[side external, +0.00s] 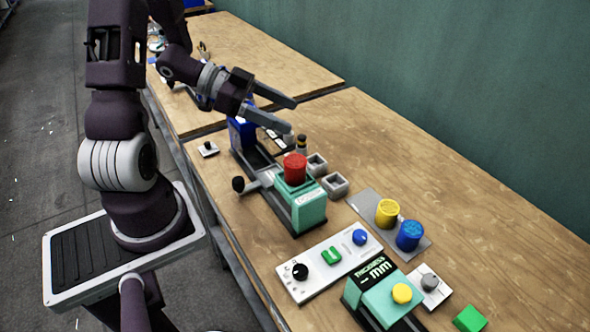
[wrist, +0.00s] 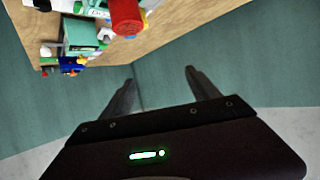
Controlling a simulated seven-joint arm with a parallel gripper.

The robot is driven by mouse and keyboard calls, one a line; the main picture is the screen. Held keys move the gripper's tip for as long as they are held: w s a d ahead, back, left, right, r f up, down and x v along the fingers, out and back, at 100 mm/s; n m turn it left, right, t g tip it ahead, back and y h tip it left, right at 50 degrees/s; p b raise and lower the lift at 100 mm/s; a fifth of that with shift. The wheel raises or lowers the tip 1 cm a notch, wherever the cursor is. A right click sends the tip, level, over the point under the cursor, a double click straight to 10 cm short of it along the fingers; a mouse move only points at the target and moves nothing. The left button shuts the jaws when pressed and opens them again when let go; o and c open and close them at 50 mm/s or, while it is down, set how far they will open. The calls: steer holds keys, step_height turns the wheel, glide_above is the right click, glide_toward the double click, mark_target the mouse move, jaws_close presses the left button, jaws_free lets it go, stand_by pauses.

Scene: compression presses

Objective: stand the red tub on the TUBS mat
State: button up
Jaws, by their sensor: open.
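The red tub (side external: 294,167) stands upright on the teal block of a press (side external: 308,207). It also shows at the top of the wrist view (wrist: 126,18). My gripper (side external: 291,115) is open and empty, above and behind the red tub and apart from it. Its two spread fingers show in the wrist view (wrist: 161,76) with nothing between them. A grey mat (side external: 363,201) lies right of the press, with a yellow tub (side external: 387,213) and a blue tub (side external: 409,236) on it. I cannot read any label on this mat.
Small grey square holders (side external: 335,185) stand between press and mat. A white control panel (side external: 328,262) with knobs lies in front. A second teal unit marked "mm" (side external: 385,295) and a green block (side external: 470,319) are nearer the camera. The table right of the mat is clear.

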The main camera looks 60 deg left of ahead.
steer(key=w+a+f+n+y, duration=0.3)
steer(key=w+a+n+y, duration=0.2)
steer(key=w+a+y, duration=0.15)
step_height(320, 180, up, 4)
steer(key=n+g+y, duration=0.2)
steer(key=n+g, duration=0.8)
steer(key=n, duration=0.8)
glide_above(295, 161)
steer(key=shift+s+d+f, duration=0.2)
steer(key=shift+f, duration=0.3)
steer(key=shift+s+d+f, duration=0.15)
steer(key=shift+s+f, duration=0.05)
steer(key=shift+f, duration=0.3)
steer(key=f, duration=0.6)
steer(key=w+f, duration=0.1)
steer(key=f, duration=0.3)
steer(key=shift+a+f, duration=0.1)
steer(key=shift+a, duration=0.25)
jaws_close()
step_height(295, 161, up, 10)
steer(key=w+d+f, duration=0.4)
steer(key=w+f, duration=0.1)
steer(key=w, duration=0.3)
steer(key=w+d+f, duration=0.4)
steer(key=w+f, duration=0.1)
steer(key=w, duration=0.3)
steer(key=f, duration=1)
steer(key=shift+w+f, duration=0.25)
steer(key=shift+f, duration=0.1)
